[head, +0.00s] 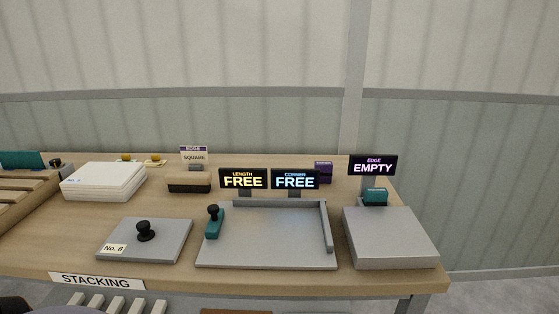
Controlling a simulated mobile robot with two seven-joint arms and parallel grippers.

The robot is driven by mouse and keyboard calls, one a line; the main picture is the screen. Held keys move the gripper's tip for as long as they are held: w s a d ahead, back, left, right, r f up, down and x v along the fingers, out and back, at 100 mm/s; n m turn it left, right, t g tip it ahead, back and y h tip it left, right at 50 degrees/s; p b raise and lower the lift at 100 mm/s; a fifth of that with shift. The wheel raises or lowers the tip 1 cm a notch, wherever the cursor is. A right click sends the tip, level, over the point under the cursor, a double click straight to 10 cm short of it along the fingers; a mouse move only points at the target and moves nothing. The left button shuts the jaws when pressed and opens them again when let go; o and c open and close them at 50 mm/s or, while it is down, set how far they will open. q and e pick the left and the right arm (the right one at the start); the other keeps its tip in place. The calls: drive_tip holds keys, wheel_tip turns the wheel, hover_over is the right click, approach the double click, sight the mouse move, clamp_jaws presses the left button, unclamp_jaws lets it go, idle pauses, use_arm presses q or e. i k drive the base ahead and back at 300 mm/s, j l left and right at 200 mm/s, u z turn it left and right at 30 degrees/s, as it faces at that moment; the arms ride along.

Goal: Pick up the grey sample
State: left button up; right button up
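A flat grey plate (172,241) with a black knob (146,231) on top lies at the front left of the table. A small label on its front left corner reads "No. 8". It is the thing that best fits the grey sample. It lies flat, apart from the grey tray to its right. Neither of my grippers shows in the head view, and nothing is seen touching the plate.
The grey tray (270,251) has a teal clamp (214,223) at its left, with two "FREE" signs (269,179) behind. A grey block (390,240) stands right, under an "EMPTY" sign (373,165). White stacked sheets (104,180) and a brush-like block (189,183) lie behind.

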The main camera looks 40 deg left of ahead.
sight(135, 240)
drive_tip(key=u, duration=2.1)
